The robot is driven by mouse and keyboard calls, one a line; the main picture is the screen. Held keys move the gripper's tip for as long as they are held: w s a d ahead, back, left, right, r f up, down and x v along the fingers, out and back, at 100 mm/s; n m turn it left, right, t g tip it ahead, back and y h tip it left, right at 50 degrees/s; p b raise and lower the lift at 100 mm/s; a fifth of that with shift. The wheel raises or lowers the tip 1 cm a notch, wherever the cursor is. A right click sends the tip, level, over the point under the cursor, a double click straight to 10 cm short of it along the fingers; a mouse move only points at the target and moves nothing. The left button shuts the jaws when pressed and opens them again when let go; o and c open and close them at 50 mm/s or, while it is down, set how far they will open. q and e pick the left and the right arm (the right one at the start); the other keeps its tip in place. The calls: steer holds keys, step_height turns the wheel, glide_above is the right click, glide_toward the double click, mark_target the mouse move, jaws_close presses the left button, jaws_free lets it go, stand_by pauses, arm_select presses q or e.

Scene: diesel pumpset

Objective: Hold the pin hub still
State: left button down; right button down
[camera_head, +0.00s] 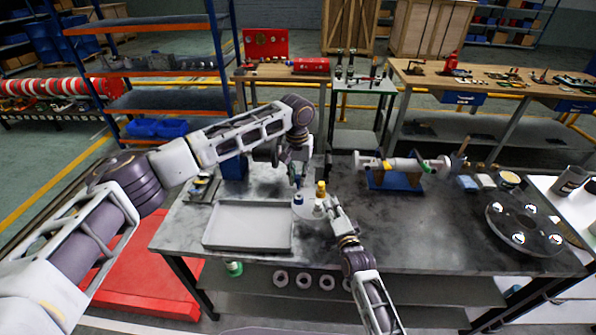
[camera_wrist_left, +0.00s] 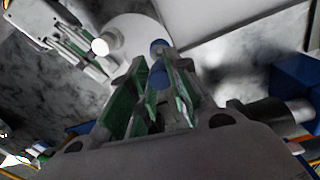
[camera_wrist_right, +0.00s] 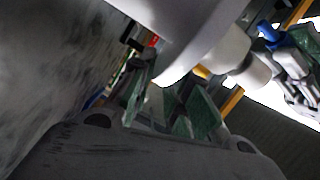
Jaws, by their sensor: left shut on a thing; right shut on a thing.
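The pin hub (camera_head: 307,212) is a pale round disc with short posts, beside the grey tray on the dark table. One post has a yellow top (camera_head: 320,189).
An empty grey tray (camera_head: 248,247) lies left of the hub. A blue stand (camera_head: 394,181) with a white and green shaft assembly is at the back right. A large round flange (camera_head: 524,224) lies farther right. The table between hub and flange is clear.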

mark_target(298, 188)
arm_select(q)
steer(key=shift+a+f, duration=0.1)
steer(key=shift+f, duration=1.25)
steer(key=shift+f, duration=1.6)
stand_by(2.5)
steer(key=c, duration=1.3)
jaws_free()
steer(key=shift+r, duration=0.1)
steer(key=shift+s+r, duration=0.1)
steer(key=shift+r, duration=5.85)
